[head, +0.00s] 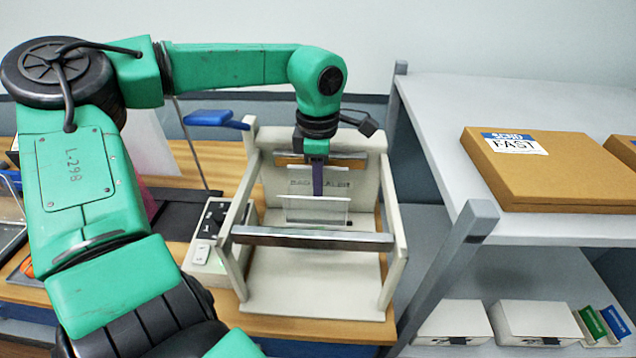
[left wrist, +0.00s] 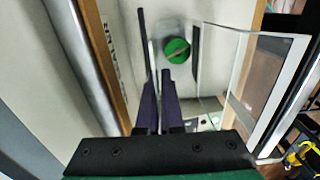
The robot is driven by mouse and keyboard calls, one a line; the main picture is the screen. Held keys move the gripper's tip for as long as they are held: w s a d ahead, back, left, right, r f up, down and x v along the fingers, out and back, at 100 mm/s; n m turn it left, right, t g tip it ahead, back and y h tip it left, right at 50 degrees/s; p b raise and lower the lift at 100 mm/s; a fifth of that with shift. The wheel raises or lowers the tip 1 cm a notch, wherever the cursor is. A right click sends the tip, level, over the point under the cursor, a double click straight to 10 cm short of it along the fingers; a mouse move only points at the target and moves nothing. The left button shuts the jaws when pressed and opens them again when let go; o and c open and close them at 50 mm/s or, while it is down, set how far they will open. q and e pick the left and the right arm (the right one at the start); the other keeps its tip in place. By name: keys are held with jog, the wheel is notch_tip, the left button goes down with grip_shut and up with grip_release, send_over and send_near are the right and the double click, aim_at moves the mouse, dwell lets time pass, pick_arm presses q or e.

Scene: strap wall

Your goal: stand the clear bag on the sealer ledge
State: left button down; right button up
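My left gripper (head: 318,185) points straight down inside the white bag sealer (head: 300,296), in front of its lettered back panel. A pale, see-through rectangle that looks like the clear bag (head: 335,208) stands upright just below the fingertips, low at the panel. Its top edge is at the fingertips. In the left wrist view the two dark fingers (left wrist: 160,88) are close together with a narrow light gap. I cannot tell whether they pinch the bag's edge. A green disc (left wrist: 177,50) shows just past the fingertips. The ledge is hard to make out. My right gripper is not in view.
A metal bar (head: 312,239) crosses the sealer's front. A control box (head: 207,235) stands at its left. A grey shelf (head: 440,125) with a cardboard box (head: 550,165) and white boxes below is close on the right. A clear panel (left wrist: 245,85) shows in the left wrist view.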

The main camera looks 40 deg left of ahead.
pick_arm(q)
jog(key=shift+f+b, duration=0.35)
jog(key=shift+f, duration=0.05)
jog(key=c, duration=1)
grip_release()
notch_tip(320, 180, up, 12)
jog(key=p, duration=0.9)
jog(key=shift+r, duration=0.1)
